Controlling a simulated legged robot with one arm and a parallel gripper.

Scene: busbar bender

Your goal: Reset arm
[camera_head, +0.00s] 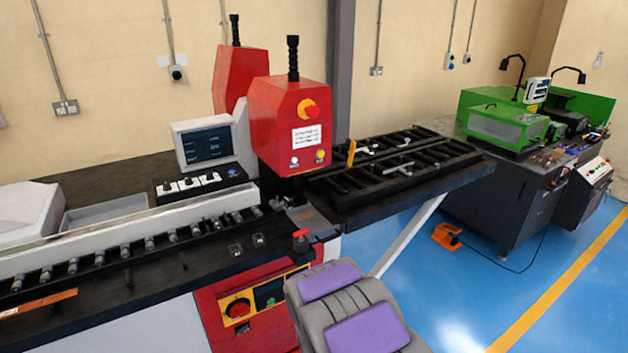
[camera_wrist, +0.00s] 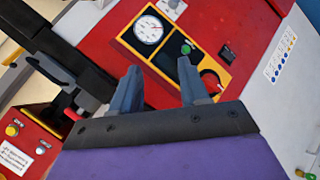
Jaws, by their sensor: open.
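My gripper (camera_wrist: 158,88) shows in the wrist view with its two grey fingers apart and nothing between them. Beyond the fingers is the red front of the busbar bender, with a yellow-framed control panel (camera_wrist: 180,50) holding a round gauge, a green button and a red-and-black knob. In the head view my arm, grey with purple pads, is at the bottom centre in front of the machine, and the gripper itself is hidden there. The bender's red head (camera_head: 290,122) stands upright behind the arm.
A roller bed (camera_head: 130,250) runs left from the bender, and a black slatted table (camera_head: 400,172) extends right. A small red-topped knob (camera_head: 300,236) stands on the machine edge. A green machine (camera_head: 508,126) is at the back right.

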